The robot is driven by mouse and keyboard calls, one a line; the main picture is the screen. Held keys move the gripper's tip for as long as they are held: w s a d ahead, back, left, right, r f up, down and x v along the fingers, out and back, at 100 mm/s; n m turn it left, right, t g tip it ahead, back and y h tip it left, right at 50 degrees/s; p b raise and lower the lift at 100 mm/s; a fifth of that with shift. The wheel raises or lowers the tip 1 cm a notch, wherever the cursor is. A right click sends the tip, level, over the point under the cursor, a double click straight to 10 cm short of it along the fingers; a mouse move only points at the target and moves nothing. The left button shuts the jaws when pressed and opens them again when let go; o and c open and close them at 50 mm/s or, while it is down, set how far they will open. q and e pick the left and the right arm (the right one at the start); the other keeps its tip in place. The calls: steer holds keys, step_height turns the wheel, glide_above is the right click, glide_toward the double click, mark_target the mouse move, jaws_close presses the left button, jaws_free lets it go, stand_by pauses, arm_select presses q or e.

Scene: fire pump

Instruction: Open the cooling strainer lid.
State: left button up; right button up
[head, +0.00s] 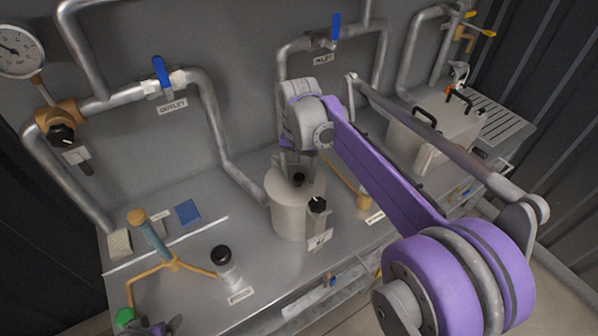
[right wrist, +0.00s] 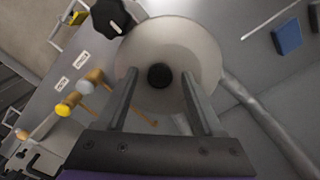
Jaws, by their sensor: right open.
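The strainer is a beige cylinder (head: 290,212) standing upright on the metal counter below the pipes. Its round lid (right wrist: 195,50) has a small black knob (right wrist: 160,76) at the centre, which also shows in the head view (head: 299,179). The lid sits on the cylinder. My right gripper (head: 295,170) points down just above the lid. In the right wrist view its two fingers are apart, one on each side of the knob, with gaps to it. At the bottom left edge, a small part of my left gripper (head: 158,328) shows, cut off by the frame.
A black lobed handle (head: 317,205) stands close at the cylinder's front. A box with black handles (head: 440,135) stands right. Pipes with blue valve levers (head: 161,73) run behind.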

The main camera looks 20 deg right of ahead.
jaws_close()
stand_by(0.3)
stand_by(1.1)
